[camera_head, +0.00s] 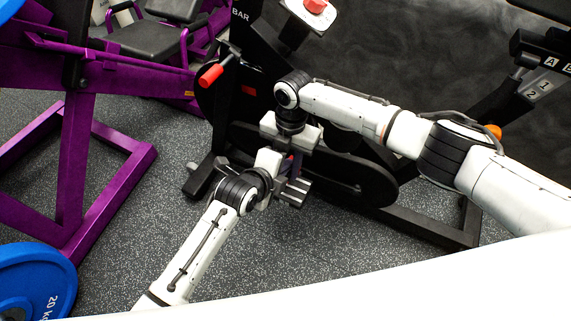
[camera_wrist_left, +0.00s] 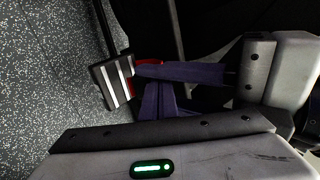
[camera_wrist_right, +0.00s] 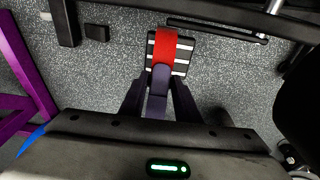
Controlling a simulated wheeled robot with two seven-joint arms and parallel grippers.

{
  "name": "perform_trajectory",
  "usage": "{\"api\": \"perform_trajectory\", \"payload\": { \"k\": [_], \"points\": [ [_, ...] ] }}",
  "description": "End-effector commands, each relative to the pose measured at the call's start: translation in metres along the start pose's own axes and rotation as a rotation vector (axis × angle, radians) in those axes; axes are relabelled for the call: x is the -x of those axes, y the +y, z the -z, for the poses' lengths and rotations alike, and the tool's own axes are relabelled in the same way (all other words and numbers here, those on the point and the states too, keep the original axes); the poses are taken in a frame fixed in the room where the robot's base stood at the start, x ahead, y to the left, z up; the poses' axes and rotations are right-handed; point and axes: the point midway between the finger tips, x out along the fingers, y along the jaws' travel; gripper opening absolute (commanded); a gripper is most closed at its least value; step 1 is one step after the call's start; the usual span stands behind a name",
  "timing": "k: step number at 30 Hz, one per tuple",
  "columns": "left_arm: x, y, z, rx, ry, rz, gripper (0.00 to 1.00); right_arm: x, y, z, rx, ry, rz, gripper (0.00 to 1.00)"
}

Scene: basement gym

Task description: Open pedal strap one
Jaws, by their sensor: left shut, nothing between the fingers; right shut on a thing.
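The black pedal with pale stripes (camera_wrist_right: 184,67) shows in the right wrist view, and the same pedal appears in the left wrist view (camera_wrist_left: 112,84). Its red strap (camera_wrist_right: 163,46) runs across it. My right gripper (camera_wrist_right: 159,82) is shut on the strap near the pedal's edge; it reaches in from the right in the left wrist view. My left gripper (camera_wrist_left: 155,88) is shut and empty, close beside the right fingers and the strap.
A purple frame (camera_head: 72,170) and a blue weight plate (camera_head: 35,280) stand at left. Speckled floor (camera_head: 150,215) is clear between.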

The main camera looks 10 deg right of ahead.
Motion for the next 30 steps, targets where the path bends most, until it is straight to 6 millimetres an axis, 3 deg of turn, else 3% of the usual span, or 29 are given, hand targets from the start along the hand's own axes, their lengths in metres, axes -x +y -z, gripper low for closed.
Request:
{"api": "perform_trajectory", "payload": {
  "k": [8,17,18,21,30],
  "points": [
    [-0.007,-0.004,-0.001,-0.004,-0.001,0.0,0.0,0.003,0.001,-0.006,-0.002,-0.015,-0.007,0.0],
    [-0.012,-0.004,-0.002,0.002,-0.003,-0.006,0.0,0.001,0.002,0.002,0.011,-0.004,-0.001,0.0],
    [-0.012,-0.004,-0.002,0.002,-0.003,-0.006,0.0,0.001,0.002,0.003,0.013,-0.001,0.0,0.33],
    [-0.012,-0.004,-0.003,0.003,-0.004,-0.006,0.0,0.0,0.002,0.006,0.015,0.005,0.001,0.48],
    [-0.012,-0.005,-0.004,0.004,-0.006,-0.005,0.0,-0.001,0.001,0.007,0.017,0.009,0.004,0.48]
  ]
}}
